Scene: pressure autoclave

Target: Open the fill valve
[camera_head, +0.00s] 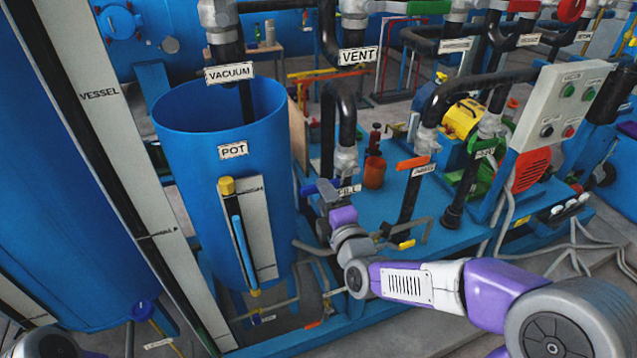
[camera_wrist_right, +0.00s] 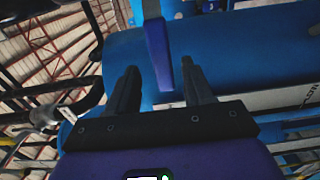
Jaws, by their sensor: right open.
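The FILL label (camera_head: 349,189) shows in the head view, right of the blue pot (camera_head: 215,190) and partly covered by my right gripper. A small blue handle (camera_head: 308,190) sticks out left of the gripper and looks like the fill valve's lever. My right gripper (camera_head: 323,189) is at this handle. In the right wrist view, a flat dark-blue lever (camera_wrist_right: 157,50) reaches down between the two fingers of the open right gripper (camera_wrist_right: 161,85). There is a gap on both sides of it. The valve body is hidden behind the gripper. My left gripper is not in view.
Black pipes (camera_head: 347,115) rise just behind the gripper. An orange handle (camera_head: 412,163) and a red-orange bottle (camera_head: 374,165) stand to its right. The white control box (camera_head: 565,105) is further right. The pot's gauge panel (camera_head: 262,228) is at the left.

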